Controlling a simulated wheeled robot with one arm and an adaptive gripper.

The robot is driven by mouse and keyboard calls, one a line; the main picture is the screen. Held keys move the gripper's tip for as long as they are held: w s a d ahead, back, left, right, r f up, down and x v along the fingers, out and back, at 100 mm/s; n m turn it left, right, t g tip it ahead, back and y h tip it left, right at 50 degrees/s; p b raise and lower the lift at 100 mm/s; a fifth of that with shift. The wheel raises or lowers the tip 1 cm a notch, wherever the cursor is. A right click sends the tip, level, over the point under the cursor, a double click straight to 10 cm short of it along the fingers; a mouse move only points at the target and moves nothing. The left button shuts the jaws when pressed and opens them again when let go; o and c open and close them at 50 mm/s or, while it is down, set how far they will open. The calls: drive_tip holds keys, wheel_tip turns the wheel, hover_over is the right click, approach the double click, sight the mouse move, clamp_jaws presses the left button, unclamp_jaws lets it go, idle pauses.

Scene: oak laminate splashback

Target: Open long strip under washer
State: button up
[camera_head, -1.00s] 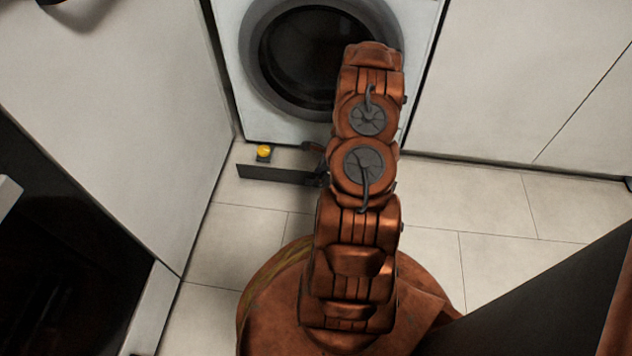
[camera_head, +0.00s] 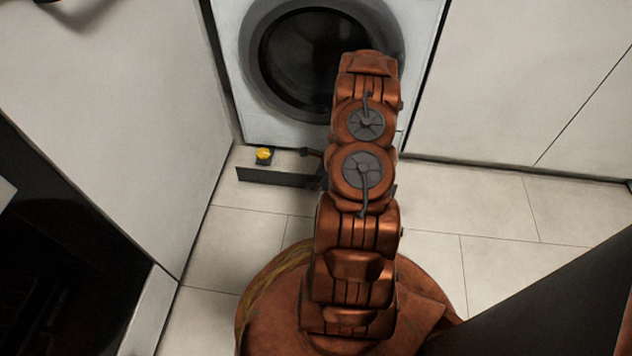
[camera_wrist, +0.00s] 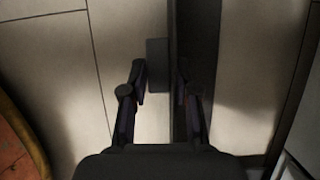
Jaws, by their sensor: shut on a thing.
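The long dark strip (camera_head: 272,178) stands out from the foot of the white washer (camera_head: 260,70), with a strip of floor between them in the head view. My arm covers its right part. In the wrist view the strip (camera_wrist: 196,50) runs up the picture, with a small dark block (camera_wrist: 157,62) beside its left edge. My gripper (camera_wrist: 160,76) has one finger left of this block and the other at the strip, and is shut on the block, which looks like the strip's handle. In the head view my gripper is mostly hidden behind my arm.
A yellow round knob (camera_head: 264,153) on a dark base sits between washer and strip. White cabinet fronts stand at left (camera_head: 110,110) and right (camera_head: 520,80). A dark open-looking unit (camera_head: 60,260) is at lower left. Tiled floor (camera_head: 500,210) is clear at right.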

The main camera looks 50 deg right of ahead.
drive_tip(key=shift+s+a, duration=0.1)
drive_tip(key=shift+a, duration=0.15)
clamp_jaws()
